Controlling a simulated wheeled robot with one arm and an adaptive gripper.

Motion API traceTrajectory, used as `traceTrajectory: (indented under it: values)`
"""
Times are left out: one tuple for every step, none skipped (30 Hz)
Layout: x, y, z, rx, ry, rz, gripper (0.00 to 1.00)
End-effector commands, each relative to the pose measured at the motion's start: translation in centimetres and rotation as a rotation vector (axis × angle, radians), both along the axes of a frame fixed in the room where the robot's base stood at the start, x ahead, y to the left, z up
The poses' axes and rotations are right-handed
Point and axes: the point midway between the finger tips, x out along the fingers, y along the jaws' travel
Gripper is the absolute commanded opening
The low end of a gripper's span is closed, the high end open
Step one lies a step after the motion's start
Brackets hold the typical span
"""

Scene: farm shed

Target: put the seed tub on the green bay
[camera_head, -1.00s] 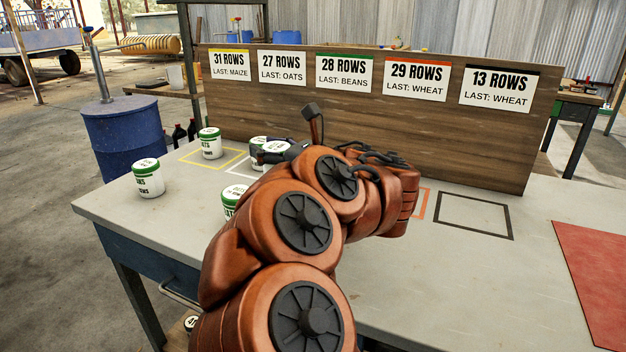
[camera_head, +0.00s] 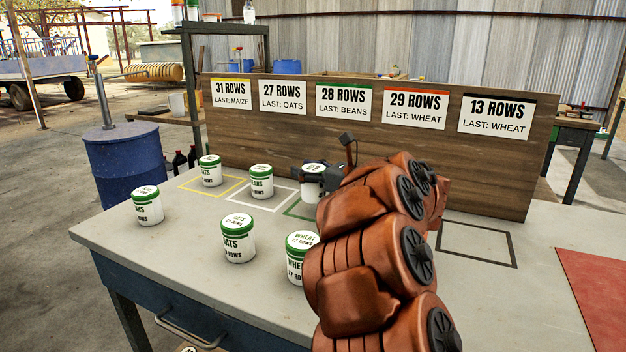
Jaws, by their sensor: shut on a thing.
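My gripper (camera_head: 314,181) is shut on a white seed tub (camera_head: 312,190) with a lid partly covered by the fingers. This tub is at the green-outlined bay (camera_head: 296,209), below the 28 ROWS, LAST: BEANS sign (camera_head: 343,101). My arm hides the right part of the green bay. I cannot tell whether the tub touches the table or hangs just above it.
One tub (camera_head: 211,171) is in the yellow bay (camera_head: 232,184), another (camera_head: 261,182) in the white bay (camera_head: 240,199). Tubs stand at front left (camera_head: 147,206), front middle (camera_head: 238,239) and beside my arm (camera_head: 299,262). The black bay (camera_head: 478,262) is empty.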

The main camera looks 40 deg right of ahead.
Motion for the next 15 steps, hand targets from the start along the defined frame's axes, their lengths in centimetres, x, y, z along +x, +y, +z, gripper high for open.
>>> traceTrajectory:
  values:
    - [0.2,-0.9,-0.1,0.003,-0.002,-0.001,0.18]
    - [0.3,-1.2,-0.1,0.002,-0.002,-0.001,0.18]
    - [0.4,-1.6,-0.1,0.002,-0.001,0.0,0.18]
    - [0.5,-1.9,-0.1,0.002,-0.001,0.0,0.18]
    - [0.7,-2.2,-0.2,0.002,-0.001,0.0,0.18]
    - [0.8,-2.5,-0.2,0.0,-0.001,0.0,0.18]
    - [0.8,-2.8,-0.3,0.001,-0.001,0.0,0.18]
    - [0.9,-2.9,-0.3,0.001,0.0,0.0,0.18]
    - [0.9,-3.1,-0.3,0.001,0.0,-0.001,0.18]
    - [1.0,-3.2,-0.3,0.001,0.0,-0.001,0.18]
    - [1.0,-3.3,-0.4,0.001,0.0,-0.002,0.18]
    - [1.0,-3.3,-0.4,0.001,0.0,-0.002,0.18]
    - [1.0,-3.4,-0.6,0.001,0.0,-0.002,0.18]
    - [1.0,-3.4,-0.7,0.001,0.0,-0.002,0.18]
    - [1.0,-3.3,-1.1,0.001,0.0,-0.002,0.18]
